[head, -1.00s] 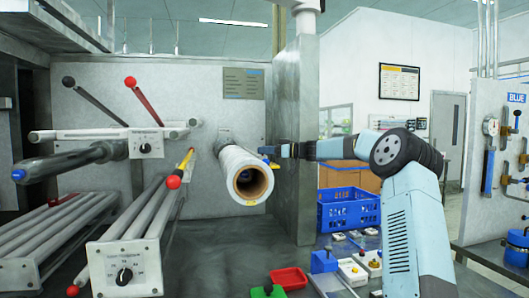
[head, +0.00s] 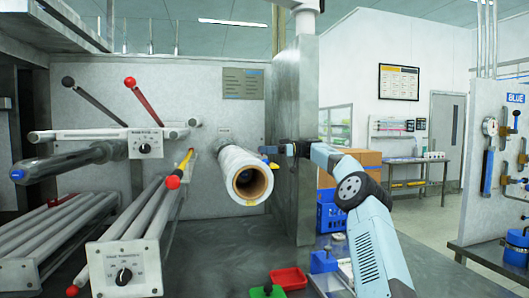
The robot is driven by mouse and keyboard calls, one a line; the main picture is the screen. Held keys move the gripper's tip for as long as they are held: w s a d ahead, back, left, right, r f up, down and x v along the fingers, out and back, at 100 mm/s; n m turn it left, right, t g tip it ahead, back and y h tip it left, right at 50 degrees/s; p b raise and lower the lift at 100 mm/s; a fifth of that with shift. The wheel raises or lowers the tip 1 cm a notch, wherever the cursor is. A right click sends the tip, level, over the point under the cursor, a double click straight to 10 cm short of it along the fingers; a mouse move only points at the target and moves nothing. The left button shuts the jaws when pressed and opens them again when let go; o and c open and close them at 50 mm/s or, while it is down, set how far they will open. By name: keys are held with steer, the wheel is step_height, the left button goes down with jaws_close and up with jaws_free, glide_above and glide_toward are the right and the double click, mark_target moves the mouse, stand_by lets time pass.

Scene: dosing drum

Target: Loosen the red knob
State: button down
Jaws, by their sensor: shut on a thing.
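My gripper (head: 271,150) is at the right side of the white film roll (head: 238,164), near the metal post. It is shut on a small part there. The part is mostly hidden by the fingers and the roll, and I cannot make out its colour or shape. Red ball knobs show elsewhere: one on the upper lever (head: 130,82), one on the yellow-ended rod (head: 173,182), and one at the lower left (head: 72,291). My gripper is apart from all of these.
Long grey rollers and a dial box (head: 124,270) fill the left. A red tray (head: 289,279) and a blue crate (head: 330,215) are low at the right.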

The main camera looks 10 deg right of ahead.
steer(key=shift+w+d+r+n+g, duration=0.15)
steer(key=shift+n+g, duration=0.15)
steer(key=shift+g, duration=0.2)
stand_by(0.4)
steer(key=c, duration=0.8)
jaws_free()
steer(key=shift+c, duration=0.2)
steer(key=shift+c, duration=0.3)
